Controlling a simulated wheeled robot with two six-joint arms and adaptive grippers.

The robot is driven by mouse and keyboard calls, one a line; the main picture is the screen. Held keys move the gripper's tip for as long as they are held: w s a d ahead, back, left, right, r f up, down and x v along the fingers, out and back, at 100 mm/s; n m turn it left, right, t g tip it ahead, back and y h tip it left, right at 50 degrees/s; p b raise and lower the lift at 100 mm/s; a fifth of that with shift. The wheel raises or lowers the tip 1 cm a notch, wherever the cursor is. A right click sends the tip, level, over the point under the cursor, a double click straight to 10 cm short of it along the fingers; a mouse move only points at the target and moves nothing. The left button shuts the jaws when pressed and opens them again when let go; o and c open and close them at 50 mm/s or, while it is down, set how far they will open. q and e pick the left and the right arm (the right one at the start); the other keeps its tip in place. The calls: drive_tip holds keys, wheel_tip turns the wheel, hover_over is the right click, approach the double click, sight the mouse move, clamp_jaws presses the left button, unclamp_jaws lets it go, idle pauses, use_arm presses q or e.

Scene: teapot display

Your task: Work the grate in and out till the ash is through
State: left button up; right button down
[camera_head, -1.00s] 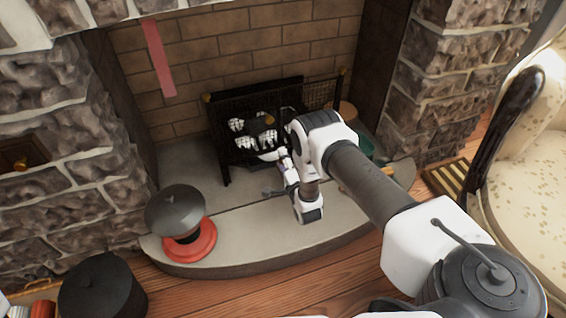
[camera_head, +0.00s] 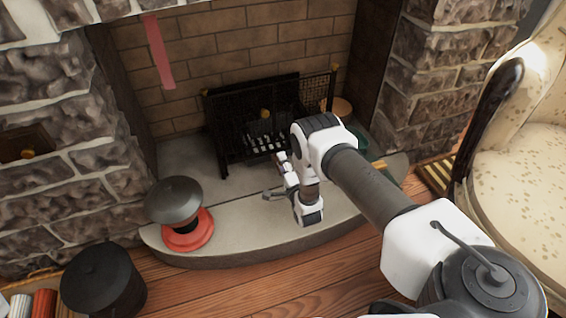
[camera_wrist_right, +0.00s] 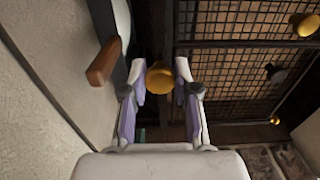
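The black grate (camera_head: 232,150) stands in the fireplace, with a mesh side and brass knobs. Pale lumps (camera_head: 265,143) show low behind its bars; my right arm hides part of its right side. My right gripper (camera_head: 283,160) is at the grate's lower front. In the right wrist view my right gripper (camera_wrist_right: 160,80) has its two fingers on either side of a round brass knob (camera_wrist_right: 159,77), which fills the gap between the tips. Black wire mesh (camera_wrist_right: 235,75) with other knobs lies to the right. My left gripper is not in view.
A grey-topped red stand (camera_head: 187,232) is on the stone hearth (camera_head: 240,215), left of my right arm. A dark lidded pot (camera_head: 100,280) stands on the floor. A green object (camera_head: 357,139) is behind my arm. An armchair (camera_head: 520,170) stands at the right.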

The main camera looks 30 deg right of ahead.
drive_tip(key=c, duration=0.9)
unclamp_jaws()
drive_tip(key=shift+o, duration=0.2)
drive_tip(key=shift+s, duration=0.1)
drive_tip(key=v, duration=1.2)
